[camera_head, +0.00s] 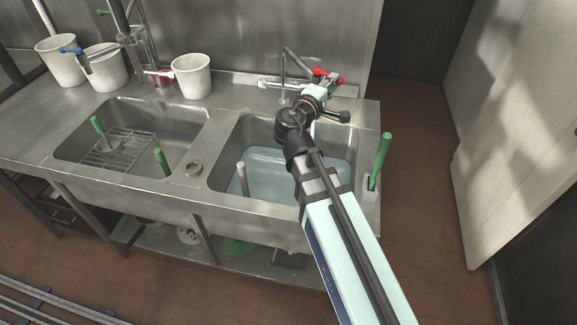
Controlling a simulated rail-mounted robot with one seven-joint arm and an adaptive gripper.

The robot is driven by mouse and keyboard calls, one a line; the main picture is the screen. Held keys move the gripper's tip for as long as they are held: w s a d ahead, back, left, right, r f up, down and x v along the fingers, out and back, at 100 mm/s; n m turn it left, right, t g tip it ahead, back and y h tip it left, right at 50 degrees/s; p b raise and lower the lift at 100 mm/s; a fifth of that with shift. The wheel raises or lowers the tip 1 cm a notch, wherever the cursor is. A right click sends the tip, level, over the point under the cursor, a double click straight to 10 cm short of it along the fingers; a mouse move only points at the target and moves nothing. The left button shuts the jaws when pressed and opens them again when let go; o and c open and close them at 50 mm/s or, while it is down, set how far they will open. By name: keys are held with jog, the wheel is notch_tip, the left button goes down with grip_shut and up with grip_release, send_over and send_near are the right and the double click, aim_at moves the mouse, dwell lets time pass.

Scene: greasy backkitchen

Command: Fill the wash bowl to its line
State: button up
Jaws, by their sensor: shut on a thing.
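The right-hand sink bowl (222,178) holds pale bluish water (270,165) over its floor. A grey upright pipe (242,178) stands in it. A fill line cannot be made out clearly in this bowl. A bent metal tap spout (283,75) rises behind the bowl, with a pale lever to its left. My arm crosses the bowl's right side and hides part of it. My gripper (325,82) is at the back right, shut at the red tap handle (320,72); the exact contact is too small to see. No stream from the spout can be made out.
The left bowl (75,150) contains a wire rack (122,148) and green-handled tools. White buckets (191,76) stand along the back ledge near another tap with a blue handle (70,50). A green handle (380,160) stands at the counter's right end. Floor to the right is clear.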

jog(key=shift+x, duration=1.15)
grip_shut()
jog(key=shift+s+d, duration=0.1)
jog(key=shift+w+d+b, duration=0.2)
jog(key=shift+w+b, duration=0.3)
jog(key=shift+w, duration=0.25)
jog(key=shift+w+r, duration=0.25)
jog(key=shift+w, duration=0.05)
grip_release()
